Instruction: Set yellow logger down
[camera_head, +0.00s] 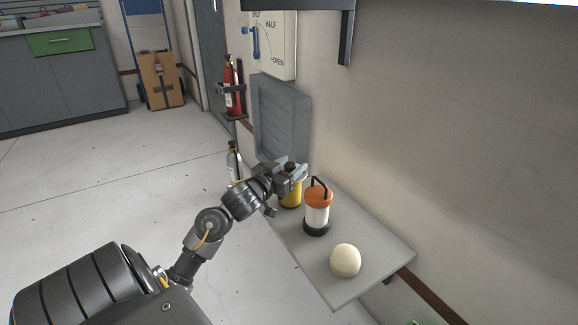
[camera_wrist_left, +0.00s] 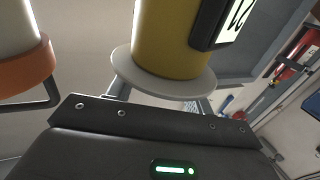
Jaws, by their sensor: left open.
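The yellow logger (camera_head: 291,195) stands upright at the far end of the grey wall shelf (camera_head: 347,290). In the left wrist view the yellow logger (camera_wrist_left: 170,42) is a yellow cylinder with a pale round flange and a black-framed display on its side. My left gripper (camera_head: 290,173) is open at the top of the logger and partly covers it. In the wrist view the flange hides most of the fingers, so I cannot tell whether they touch it. My right gripper is not in view.
An orange-and-white lantern (camera_head: 317,210) stands close beside the logger on the shelf. A cream dome (camera_head: 345,260) sits nearer the front. The shelf's front corner is bare. A grey louvred panel (camera_head: 281,120) and a red extinguisher (camera_head: 232,90) are behind.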

